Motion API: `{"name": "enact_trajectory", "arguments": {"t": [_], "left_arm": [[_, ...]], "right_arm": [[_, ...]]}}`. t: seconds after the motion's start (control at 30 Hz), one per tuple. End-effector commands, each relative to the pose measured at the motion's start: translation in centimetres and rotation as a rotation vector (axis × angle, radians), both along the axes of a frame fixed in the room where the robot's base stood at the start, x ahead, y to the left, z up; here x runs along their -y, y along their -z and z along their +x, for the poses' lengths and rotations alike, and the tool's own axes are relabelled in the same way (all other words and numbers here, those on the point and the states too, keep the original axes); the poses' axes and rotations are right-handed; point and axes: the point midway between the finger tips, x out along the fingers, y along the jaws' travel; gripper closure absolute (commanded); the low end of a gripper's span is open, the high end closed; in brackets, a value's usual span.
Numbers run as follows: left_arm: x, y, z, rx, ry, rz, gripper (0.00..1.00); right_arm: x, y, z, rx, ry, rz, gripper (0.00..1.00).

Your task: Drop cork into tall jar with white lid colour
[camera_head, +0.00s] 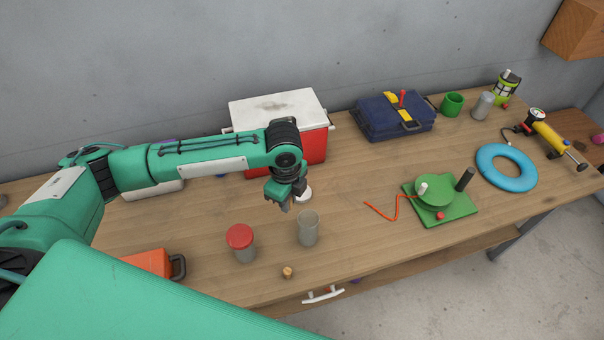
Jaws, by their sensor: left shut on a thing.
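A tall grey, see-through jar (308,229) stands upright on the bench with its top open. A small tan cork (287,272) stands on the bench in front of it, near the front edge. A white lid (304,194) shows behind the open jar, at the fingers of my left gripper (284,205). That gripper points down, behind and left of the open jar, and is shut on the white lid, whose left part it hides. A similar jar with a red lid (240,236) stands to the left. My right gripper is not in view.
A red cooler with a white top (278,106) stands behind my left gripper. An orange case (148,262) lies at front left. A green board (462,213) with a red cord lies to the right. A blue toolbox (396,118) and blue ring (491,176) are farther right.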

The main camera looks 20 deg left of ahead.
Motion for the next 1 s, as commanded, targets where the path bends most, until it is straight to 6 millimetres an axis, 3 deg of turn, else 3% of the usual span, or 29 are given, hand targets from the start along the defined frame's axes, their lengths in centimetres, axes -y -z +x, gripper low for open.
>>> {"name": "enact_trajectory", "arguments": {"t": [0.03, 0.7, 1.0], "left_arm": [[0.2, -1.1, 0.1, 0.000, 0.082, 0.000, 1.00], [2.7, -4.7, 1.1, 0.008, 1.295, 0.006, 1.00], [3.1, -4.9, 1.2, 0.008, 1.567, 0.008, 1.00]], "right_arm": [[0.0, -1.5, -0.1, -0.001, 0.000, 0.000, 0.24], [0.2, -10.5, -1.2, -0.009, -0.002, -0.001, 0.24], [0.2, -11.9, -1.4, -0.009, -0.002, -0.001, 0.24]]}}
